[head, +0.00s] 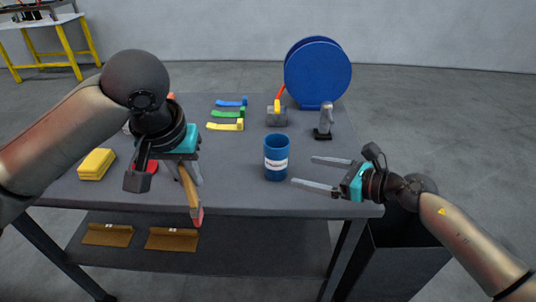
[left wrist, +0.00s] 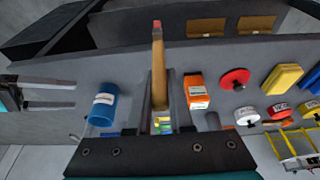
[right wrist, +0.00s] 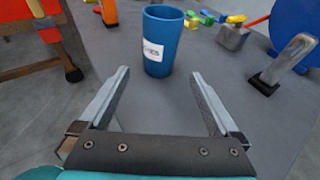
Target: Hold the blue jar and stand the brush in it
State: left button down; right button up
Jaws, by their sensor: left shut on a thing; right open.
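The blue jar (head: 276,160) with a white label stands upright on the table, right of centre. My right gripper (head: 303,171) is open and empty, its fingers level and pointing at the jar from the right. In the right wrist view the jar (right wrist: 163,32) stands just beyond and between the fingertips, apart from them. My left gripper (head: 190,172) is shut on the brush (head: 188,190), left of the jar.
A yellow block (head: 97,164) lies at left. An orange box (left wrist: 197,92) is near the left gripper.

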aim_at(286, 166)
pick_arm(q)
notch_tip(286, 166, down, 3)
jog(key=b, duration=0.2)
jog(key=shift+d+r+b, duration=0.1)
jog(key=shift+r+b, duration=0.1)
jog(key=shift+b, duration=0.15)
pick_arm(e)
jog(key=x, duration=0.9)
jog(key=shift+w, duration=0.1)
jog(key=shift+c, duration=0.4)
jog(key=c, duration=0.9)
